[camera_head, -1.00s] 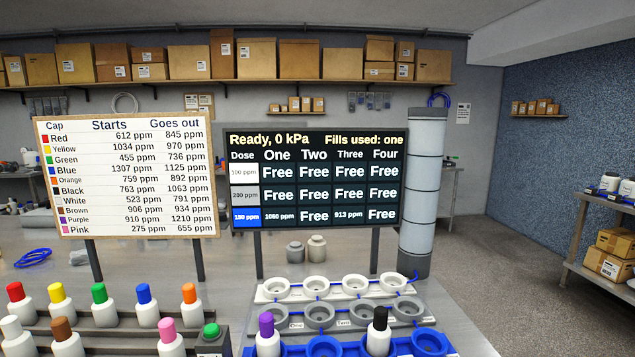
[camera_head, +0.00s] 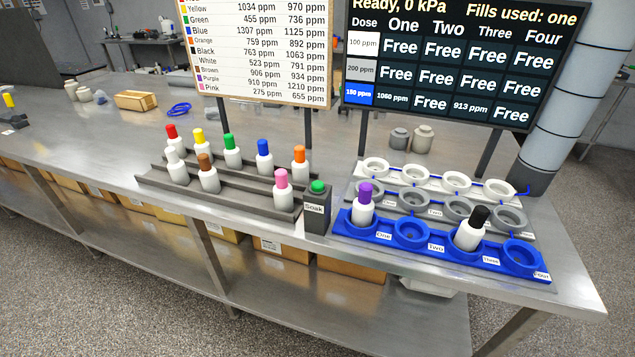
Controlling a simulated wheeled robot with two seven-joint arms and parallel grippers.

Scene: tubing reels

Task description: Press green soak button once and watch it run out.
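The green soak button (camera_head: 318,186) sits on top of a dark grey box labelled "Soak" (camera_head: 317,212), between the bottle rack and the blue tray. The dark display screen (camera_head: 450,62) reads "Ready, 0 kPa" and "Fills used: one". Its 150 ppm row shows 1060 ppm under One and 913 ppm under Three; the other cells read Free. A purple-capped bottle (camera_head: 363,207) stands in position One of the blue tray (camera_head: 386,246). A black-capped bottle (camera_head: 471,230) stands in position Three. Neither gripper is in view.
A stepped grey rack (camera_head: 245,193) left of the button holds several white bottles with coloured caps. White and grey cup rows stand behind the blue tray. A cap chart (camera_head: 262,50) stands behind the rack. The left of the steel table (camera_head: 60,140) is mostly clear.

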